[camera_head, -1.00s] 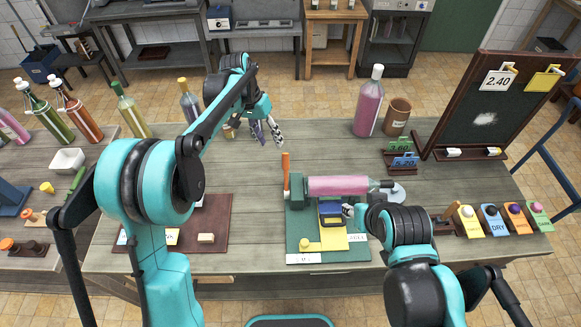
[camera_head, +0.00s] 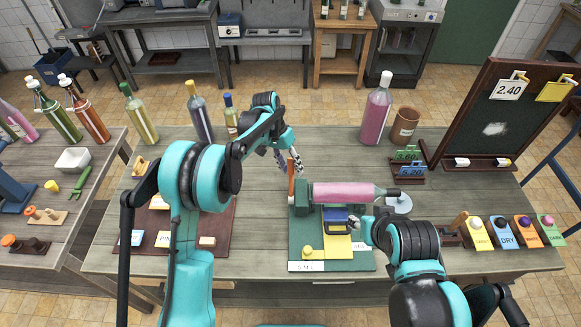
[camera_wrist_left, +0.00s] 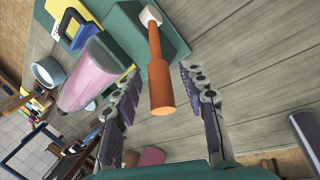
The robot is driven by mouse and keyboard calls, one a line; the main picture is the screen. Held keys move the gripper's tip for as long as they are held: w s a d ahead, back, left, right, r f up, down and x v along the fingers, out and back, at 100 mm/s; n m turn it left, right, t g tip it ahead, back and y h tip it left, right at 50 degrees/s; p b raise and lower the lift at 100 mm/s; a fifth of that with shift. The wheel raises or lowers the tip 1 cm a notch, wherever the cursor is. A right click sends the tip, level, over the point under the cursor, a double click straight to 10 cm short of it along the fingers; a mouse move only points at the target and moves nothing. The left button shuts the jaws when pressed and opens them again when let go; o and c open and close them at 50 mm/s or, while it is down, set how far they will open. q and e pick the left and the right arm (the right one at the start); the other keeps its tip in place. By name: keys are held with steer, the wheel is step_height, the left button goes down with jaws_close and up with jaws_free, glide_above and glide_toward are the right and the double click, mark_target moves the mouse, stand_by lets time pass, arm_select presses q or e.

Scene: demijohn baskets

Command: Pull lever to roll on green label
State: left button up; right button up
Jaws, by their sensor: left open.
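The orange lever (camera_head: 291,186) stands upright at the left end of the green labelling machine (camera_head: 302,222); it also shows in the left wrist view (camera_wrist_left: 160,78). A pink bottle (camera_head: 343,194) lies on its side across the machine. My left gripper (camera_head: 287,162) is open and empty at the lever's top. In the left wrist view its fingers (camera_wrist_left: 165,95) are on both sides of the lever, apart from it. My right gripper (camera_head: 354,231) is at a dark blue block (camera_head: 335,221) on the machine; its grip is unclear. No label on the bottle can be made out.
A green price tag (camera_head: 406,154) and a blue one stand behind the machine. An upright pink bottle (camera_head: 375,112), a brown cup (camera_head: 405,125) and a chalkboard (camera_head: 490,120) are at the back right. Coloured cards with knobs (camera_head: 505,235) line the right. Several bottles stand at left.

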arm_select(q)
jaws_close()
